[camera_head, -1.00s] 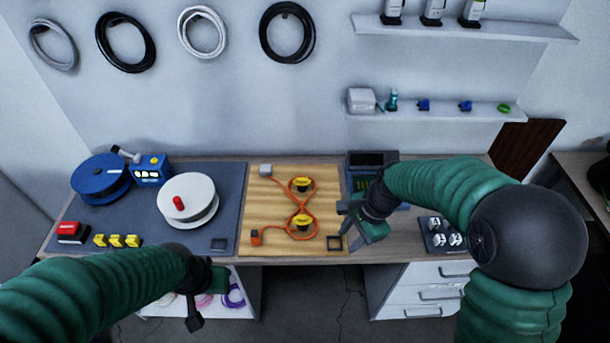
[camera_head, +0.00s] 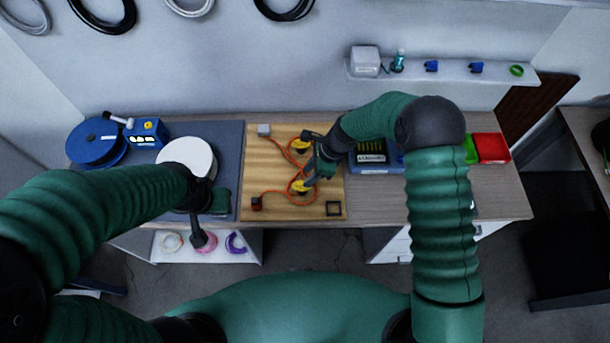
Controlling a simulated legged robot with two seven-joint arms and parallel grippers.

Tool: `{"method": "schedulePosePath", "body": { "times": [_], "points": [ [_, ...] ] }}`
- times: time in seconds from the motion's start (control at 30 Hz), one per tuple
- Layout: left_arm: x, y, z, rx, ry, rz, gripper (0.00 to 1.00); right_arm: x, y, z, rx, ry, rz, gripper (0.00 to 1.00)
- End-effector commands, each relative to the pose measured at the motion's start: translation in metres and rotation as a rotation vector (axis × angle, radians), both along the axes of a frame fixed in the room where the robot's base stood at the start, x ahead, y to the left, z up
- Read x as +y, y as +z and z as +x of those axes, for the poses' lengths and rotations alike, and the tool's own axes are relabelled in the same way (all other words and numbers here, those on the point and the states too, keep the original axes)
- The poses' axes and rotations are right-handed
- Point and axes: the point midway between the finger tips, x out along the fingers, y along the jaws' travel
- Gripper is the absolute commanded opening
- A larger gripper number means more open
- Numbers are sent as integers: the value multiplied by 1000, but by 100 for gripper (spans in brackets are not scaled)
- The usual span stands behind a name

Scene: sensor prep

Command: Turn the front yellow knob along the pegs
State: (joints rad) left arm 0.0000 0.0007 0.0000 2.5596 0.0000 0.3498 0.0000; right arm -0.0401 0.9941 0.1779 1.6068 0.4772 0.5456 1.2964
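Two yellow knobs sit on a wooden board (camera_head: 270,170) with an orange cable looped around them. The front yellow knob (camera_head: 298,188) is partly hidden by my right gripper. The back yellow knob (camera_head: 299,145) is just behind it. My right gripper (camera_head: 309,178) is over the board at the front knob; its fingers look apart, but I cannot tell whether they touch the knob. The pegs are too small or hidden to make out. My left gripper (camera_head: 203,236) hangs at the table's front edge, left of the board; its fingers are not clear.
A red bin (camera_head: 491,148) stands at the right; the table's right front is clear.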

Motion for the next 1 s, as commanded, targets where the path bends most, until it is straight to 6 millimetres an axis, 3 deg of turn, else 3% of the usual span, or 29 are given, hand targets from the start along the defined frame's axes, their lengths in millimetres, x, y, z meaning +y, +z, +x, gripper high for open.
{"method": "schedulePosePath", "body": {
  "times": [0.2, 0.5, 0.8, 1.0],
  "points": [
    [0, 9, 0, 0, 0, 0, 36, 13, -28, -3, -3, 1, 0, 36],
    [0, 8, 0, 0, 0, 0, 36, 14, -34, -1, -3, 1, 0, 36],
    [0, 8, 0, 0, 0, 0, 36, 14, -34, -1, -3, 1, -1, 0],
    [0, 8, 0, 0, 0, 0, 36, 14, -33, -1, -4, 1, -1, 0]
  ]
}}
